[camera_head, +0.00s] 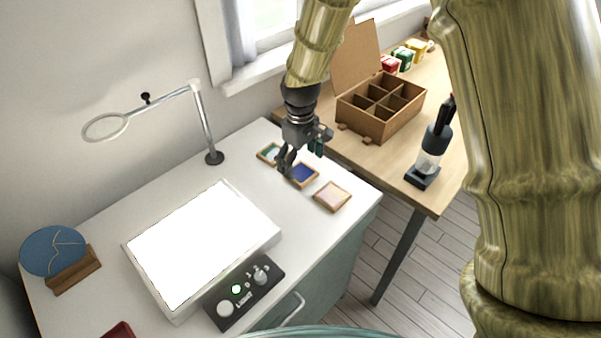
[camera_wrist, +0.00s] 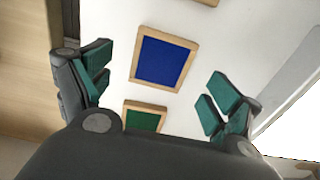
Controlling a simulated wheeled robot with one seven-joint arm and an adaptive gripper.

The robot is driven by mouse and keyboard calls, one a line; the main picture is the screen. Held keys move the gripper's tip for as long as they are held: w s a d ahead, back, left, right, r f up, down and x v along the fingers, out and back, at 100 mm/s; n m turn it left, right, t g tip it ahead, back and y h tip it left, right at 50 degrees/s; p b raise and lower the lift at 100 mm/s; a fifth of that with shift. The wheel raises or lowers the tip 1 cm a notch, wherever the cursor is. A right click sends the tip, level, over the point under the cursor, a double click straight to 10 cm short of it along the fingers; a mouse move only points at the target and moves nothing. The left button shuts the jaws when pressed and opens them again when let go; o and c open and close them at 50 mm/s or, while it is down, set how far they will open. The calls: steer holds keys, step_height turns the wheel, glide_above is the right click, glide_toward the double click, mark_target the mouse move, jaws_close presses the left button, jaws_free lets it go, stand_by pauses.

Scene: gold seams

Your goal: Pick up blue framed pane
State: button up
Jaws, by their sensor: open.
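The blue framed pane (camera_head: 304,176) is a blue square in a light wooden frame, lying flat on the white worktop. In the wrist view the blue framed pane (camera_wrist: 163,60) lies beyond the fingers, between their directions and uncovered. My gripper (camera_head: 285,163) is above the worktop close to the blue pane and partly covers it in the head view. In the wrist view my gripper (camera_wrist: 156,92) has its green-padded fingers wide apart, with nothing between them. Its exact height over the pane is hard to tell.
A green framed pane (camera_wrist: 145,117) and a pink framed pane (camera_head: 332,197) lie on either side. A bright light panel (camera_head: 203,245), control box (camera_head: 245,292) and magnifier stand (camera_head: 214,157) share the worktop. A compartment box (camera_head: 378,122) stands on the wooden table.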

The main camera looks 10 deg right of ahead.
mark_target(301, 172)
step_height(301, 172, down, 4)
steer(key=shift+r, duration=0.25)
steer(key=shift+s+r, duration=0.2)
steer(key=shift+r, duration=0.1)
steer(key=shift+w+f, duration=0.15)
steer(key=c, duration=1)
steer(key=shift+c, duration=0.7)
